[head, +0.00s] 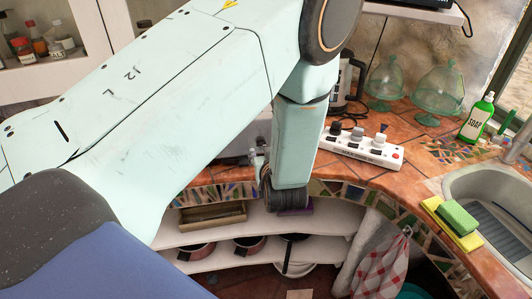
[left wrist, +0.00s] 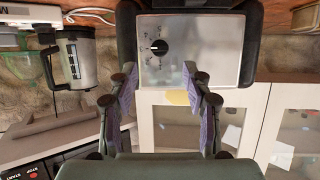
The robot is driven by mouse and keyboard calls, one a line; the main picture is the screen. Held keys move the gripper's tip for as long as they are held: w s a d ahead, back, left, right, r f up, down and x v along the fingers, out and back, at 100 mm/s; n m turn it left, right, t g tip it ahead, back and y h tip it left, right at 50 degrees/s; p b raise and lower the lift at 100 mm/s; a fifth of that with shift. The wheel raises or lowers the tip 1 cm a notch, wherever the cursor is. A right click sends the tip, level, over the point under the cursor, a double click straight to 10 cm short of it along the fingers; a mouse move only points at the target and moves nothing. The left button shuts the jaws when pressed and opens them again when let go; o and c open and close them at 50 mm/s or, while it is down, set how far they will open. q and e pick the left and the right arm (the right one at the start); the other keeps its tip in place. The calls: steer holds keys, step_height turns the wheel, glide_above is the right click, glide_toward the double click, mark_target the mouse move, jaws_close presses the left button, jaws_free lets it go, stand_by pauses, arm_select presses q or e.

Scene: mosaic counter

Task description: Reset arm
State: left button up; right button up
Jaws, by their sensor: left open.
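My left arm fills the left and middle of the head view, with its forearm hanging down over the counter's edge. In that view the gripper itself is mostly hidden behind the dark wrist end. In the left wrist view my left gripper (left wrist: 160,76) is open, its two purple-padded fingers well apart with nothing between them. A metal appliance with a dial (left wrist: 195,48) shows beyond the fingertips; I cannot tell how far away it is. My right gripper is in neither view.
On the tiled counter (head: 395,186) are a white switch box (head: 360,149), a kettle (head: 349,80), glass domes (head: 438,90) and a green soap bottle (head: 477,117). A sink (head: 490,190) with a sponge (head: 457,217) is at right. Shelves (head: 330,222) with pans lie below the counter.

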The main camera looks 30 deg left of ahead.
arm_select(q)
steer(key=s+d+f+m+g+h+b, duration=0.2)
steer(key=s+f+b, duration=0.3)
steer(key=s+f, duration=0.6)
steer(key=s+d+f+m+g+h+b, duration=0.3)
steer(key=s+f+b, duration=0.3)
steer(key=s+f, duration=0.6)
steer(key=s+d+f+m+g+h+b, duration=0.2)
steer(key=s+d+f+g+h+b, duration=0.1)
steer(key=s+f, duration=0.8)
steer(key=g+h+b, duration=0.1)
steer(key=g+b, duration=0.1)
steer(key=shift+s+d+f+m+b, duration=0.15)
steer(key=shift+s+d+m+b, duration=0.2)
steer(key=shift+m+b, duration=0.05)
